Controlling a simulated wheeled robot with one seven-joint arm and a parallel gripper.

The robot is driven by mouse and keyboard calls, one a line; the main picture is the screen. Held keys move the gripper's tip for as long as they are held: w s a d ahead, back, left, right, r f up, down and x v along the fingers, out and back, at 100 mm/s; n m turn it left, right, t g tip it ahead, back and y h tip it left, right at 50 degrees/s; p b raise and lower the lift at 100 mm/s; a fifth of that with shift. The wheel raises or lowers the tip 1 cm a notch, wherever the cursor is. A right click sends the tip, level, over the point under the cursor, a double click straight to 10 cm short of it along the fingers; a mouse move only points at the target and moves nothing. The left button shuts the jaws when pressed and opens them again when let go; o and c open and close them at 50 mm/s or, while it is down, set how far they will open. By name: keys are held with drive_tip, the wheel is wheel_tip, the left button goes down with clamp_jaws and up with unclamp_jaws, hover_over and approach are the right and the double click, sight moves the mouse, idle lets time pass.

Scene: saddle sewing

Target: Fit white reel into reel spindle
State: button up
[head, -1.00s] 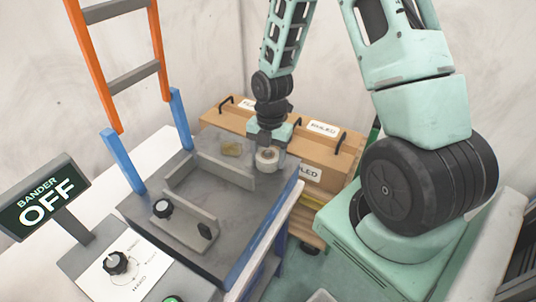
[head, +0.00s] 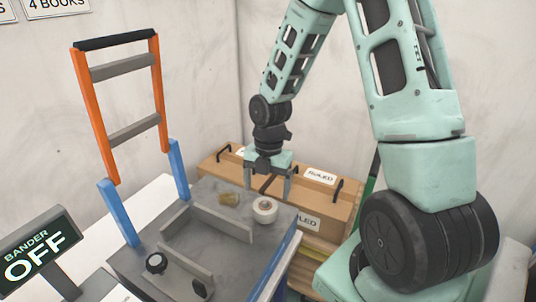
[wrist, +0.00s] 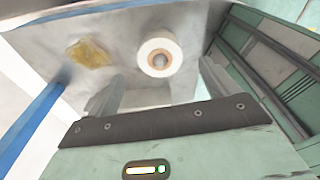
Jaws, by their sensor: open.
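The white reel (head: 265,206) lies flat on the grey table top near its far right corner. In the wrist view the reel (wrist: 146,47) shows a brown core with a grey round shape inside it. That shape may be the reel spindle (wrist: 159,61), but I cannot tell for sure; the rest of it is hidden. My gripper (head: 267,193) is open and empty, above and just behind the reel in the head view. In the wrist view its two fingers (wrist: 160,88) are spread wide and apart from the reel.
A yellowish lump (head: 229,199) lies left of the reel. A raised grey rail (head: 222,223) stands in front. Wooden drawers (head: 320,203) with black handles are behind my gripper. An orange ladder-like frame (head: 91,115) on blue posts rises at left, beside a sign reading BANDER OFF (head: 36,247).

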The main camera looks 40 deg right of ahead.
wheel_tip(320, 180, up, 10)
drive_tip(key=d, duration=0.1)
drive_tip(key=shift+w+r, duration=0.25)
drive_tip(key=shift+w, duration=0.05)
idle(0.3)
drive_tip(key=s+a+r+m, duration=0.1)
drive_tip(key=s+a+m, duration=0.6)
drive_tip(key=a, duration=0.5)
drive_tip(key=s+a+r+m, duration=0.1)
drive_tip(key=s+a+m, duration=0.7)
drive_tip(key=s+a, duration=0.3)
drive_tip(key=shift+s+a+r+m+t+h, duration=0.15)
drive_tip(key=shift+s+a+m+t+h, duration=0.2)
drive_tip(key=shift+a, duration=0.4)
